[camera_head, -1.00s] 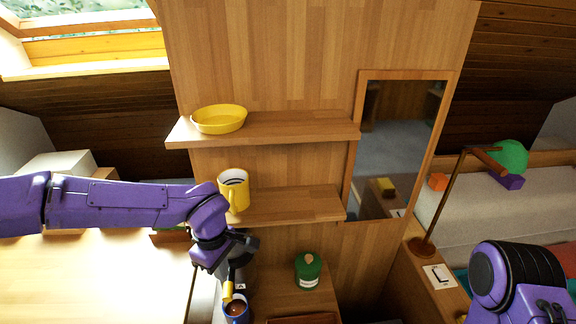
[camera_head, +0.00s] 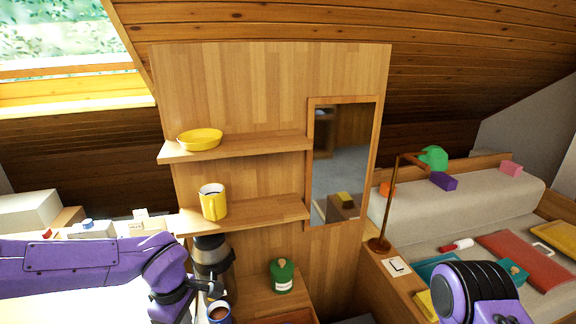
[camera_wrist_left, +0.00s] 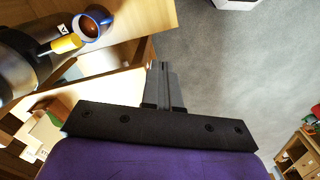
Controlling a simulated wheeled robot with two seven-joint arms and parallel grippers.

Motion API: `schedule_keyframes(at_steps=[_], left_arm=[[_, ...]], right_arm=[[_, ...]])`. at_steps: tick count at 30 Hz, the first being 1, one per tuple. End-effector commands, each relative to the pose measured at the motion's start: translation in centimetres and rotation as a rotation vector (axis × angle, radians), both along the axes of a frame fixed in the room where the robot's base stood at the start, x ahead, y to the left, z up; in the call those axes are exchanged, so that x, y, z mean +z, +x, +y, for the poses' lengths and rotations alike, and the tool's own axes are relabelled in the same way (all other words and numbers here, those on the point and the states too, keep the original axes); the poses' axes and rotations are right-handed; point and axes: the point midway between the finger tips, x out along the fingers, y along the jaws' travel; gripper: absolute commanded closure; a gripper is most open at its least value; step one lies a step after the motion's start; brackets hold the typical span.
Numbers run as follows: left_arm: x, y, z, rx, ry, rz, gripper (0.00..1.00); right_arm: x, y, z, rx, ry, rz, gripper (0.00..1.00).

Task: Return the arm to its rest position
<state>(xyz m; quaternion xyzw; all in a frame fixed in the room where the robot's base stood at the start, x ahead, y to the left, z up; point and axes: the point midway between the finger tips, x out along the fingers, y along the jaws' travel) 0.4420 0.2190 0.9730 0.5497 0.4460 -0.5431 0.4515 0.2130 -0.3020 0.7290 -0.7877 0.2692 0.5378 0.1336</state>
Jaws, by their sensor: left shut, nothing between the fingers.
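My left arm (camera_head: 90,262) comes in from the left in the head view, low in front of the shelf unit; its fingertips cannot be made out there. In the left wrist view my left gripper (camera_wrist_left: 164,84) is shut and empty, over grey floor beside a wooden edge. A dark grey flask-like vessel (camera_head: 212,258) stands behind the wrist. It also shows in the left wrist view (camera_wrist_left: 28,55), with a yellow part beside a blue mug (camera_wrist_left: 91,24) of brown liquid. The mug shows at the bottom of the head view (camera_head: 219,314). My right gripper is out of view.
The shelves hold a yellow dish (camera_head: 200,140) and a yellow mug (camera_head: 213,203). A green jar (camera_head: 282,276) stands below. A mirror (camera_head: 341,160), a lamp (camera_head: 391,205) and a sofa-like seat with several items are to the right. Grey floor (camera_wrist_left: 245,75) is open.

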Motion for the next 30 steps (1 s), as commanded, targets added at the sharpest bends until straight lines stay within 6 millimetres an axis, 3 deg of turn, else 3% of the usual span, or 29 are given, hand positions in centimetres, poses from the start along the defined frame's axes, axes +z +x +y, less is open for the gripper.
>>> schedule_keyframes(at_steps=[5, 11, 16, 19, 22, 25, 27, 30], left_arm=[[-0.1, 1.2, 0.3, 0.088, 0.039, -0.064, 1.0], [-1.6, 2.2, 2.2, 0.174, 0.149, -0.192, 1.0], [-5.6, 1.8, 4.2, 0.172, 0.294, -0.315, 1.0], [-9.5, 0.5, 5.1, 0.103, 0.377, -0.386, 1.0], [-15.0, -2.8, 5.6, -0.06, 0.435, -0.439, 1.0], [-21.3, -9.2, 5.8, -0.323, 0.423, -0.414, 1.0], [-24.3, -13.7, 6.2, -0.498, 0.398, -0.353, 1.0], [-26.7, -19.0, 7.3, -0.689, 0.386, -0.243, 1.0]], right_arm=[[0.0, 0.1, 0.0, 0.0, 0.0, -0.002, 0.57], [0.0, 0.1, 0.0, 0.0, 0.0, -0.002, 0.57], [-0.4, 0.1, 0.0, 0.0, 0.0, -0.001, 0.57], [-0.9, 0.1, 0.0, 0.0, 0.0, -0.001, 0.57], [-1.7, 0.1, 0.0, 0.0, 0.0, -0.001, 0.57], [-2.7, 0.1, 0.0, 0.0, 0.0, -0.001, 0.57], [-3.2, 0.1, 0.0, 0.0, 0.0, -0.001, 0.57], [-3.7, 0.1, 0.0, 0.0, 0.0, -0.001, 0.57]])
